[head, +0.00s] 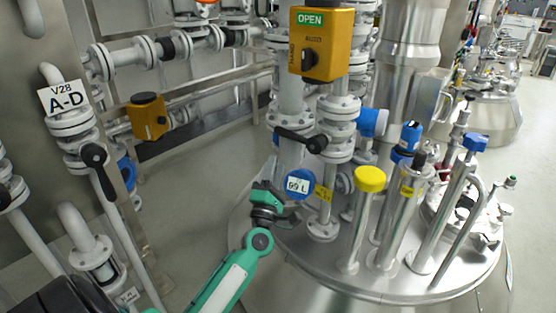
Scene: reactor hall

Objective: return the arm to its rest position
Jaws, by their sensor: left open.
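My left arm (226,280), green with a pale panel, comes in from the bottom left of the head view. Its dark gripper (266,197) is at the far end, over the near left edge of the steel vessel lid. It is open, and I see nothing held in it. The fingertips are small and partly hidden. The gripper appears just left of a blue round part with a white label (298,185); I cannot tell whether they touch. My right gripper is not in view.
The steel vessel lid (385,277) carries several upright tubes, one with a yellow cap (370,179). A yellow switch box marked OPEN (321,44) stands above. White pipes and a black valve handle (95,155) are at left. Bare floor (205,190) lies between.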

